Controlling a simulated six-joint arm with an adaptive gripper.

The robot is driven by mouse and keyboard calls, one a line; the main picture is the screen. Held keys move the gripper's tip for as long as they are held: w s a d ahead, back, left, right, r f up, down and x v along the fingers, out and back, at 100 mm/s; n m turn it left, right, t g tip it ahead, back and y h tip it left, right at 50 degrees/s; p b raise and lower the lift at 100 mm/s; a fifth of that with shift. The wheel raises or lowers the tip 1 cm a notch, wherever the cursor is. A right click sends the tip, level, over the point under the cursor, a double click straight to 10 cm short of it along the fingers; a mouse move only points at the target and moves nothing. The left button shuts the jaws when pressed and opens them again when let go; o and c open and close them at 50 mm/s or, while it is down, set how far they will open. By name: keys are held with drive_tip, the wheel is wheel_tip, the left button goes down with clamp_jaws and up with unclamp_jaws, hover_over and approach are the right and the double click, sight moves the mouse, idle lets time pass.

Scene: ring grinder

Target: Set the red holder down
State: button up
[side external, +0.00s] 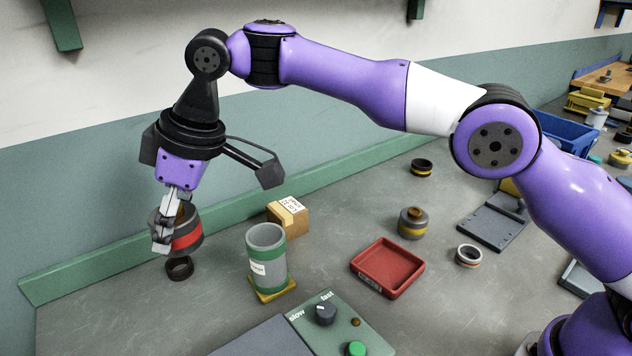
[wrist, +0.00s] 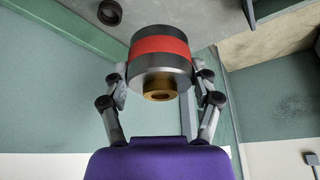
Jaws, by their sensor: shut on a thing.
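The red holder (side external: 187,238) is a dark grey cylinder with a red band, at the left of the side external view. My gripper (side external: 168,225) is shut on it and points down. The holder is held above the table, roughly upright. In the wrist view the holder (wrist: 160,62) sits between both fingers of my gripper (wrist: 160,88), with a brass-coloured stub at its near end. A small dark ring (side external: 179,268) lies on the table just below the holder; it also shows in the wrist view (wrist: 110,13), apart from the holder.
A grey-green cup (side external: 267,262) stands on a yellow base right of the holder. A cardboard box (side external: 288,216) is behind it. A red tray (side external: 388,268), a yellow-banded holder (side external: 413,222) and a control panel (side external: 335,325) are further right. The table's left front is clear.

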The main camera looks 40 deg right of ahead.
drive_tip(key=w+d+m+t+h, duration=0.15)
drive_tip(key=w+d+m, duration=0.35)
drive_tip(key=d, duration=0.9)
drive_tip(key=w+d+m+t+h, duration=0.15)
drive_tip(key=w+d+m, duration=0.25)
drive_tip(key=d, duration=0.9)
drive_tip(key=s+d+m+g+h, duration=0.15)
drive_tip(key=s+d+m, duration=0.35)
drive_tip(key=d, duration=0.8)
drive_tip(key=s+d+m+h, duration=0.2)
drive_tip(key=s+d+m, duration=0.25)
drive_tip(key=d, duration=0.95)
drive_tip(key=shift+g, duration=0.25)
drive_tip(key=s+d+f, duration=0.1)
drive_tip(key=d+f, duration=0.2)
drive_tip(key=f, duration=0.1)
drive_tip(key=s+d+f, duration=0.1)
drive_tip(key=d+f, duration=0.3)
drive_tip(key=s+d+f, duration=0.1)
drive_tip(key=d+f, duration=0.2)
drive_tip(key=d, duration=0.1)
drive_tip(key=shift+s+d+f, duration=0.1)
drive_tip(key=shift+d+f, duration=0.1)
drive_tip(key=shift+f, duration=0.2)
drive_tip(key=shift+d+f, duration=0.15)
drive_tip(key=shift+f, duration=1.95)
drive_tip(key=shift+f, duration=0.1)
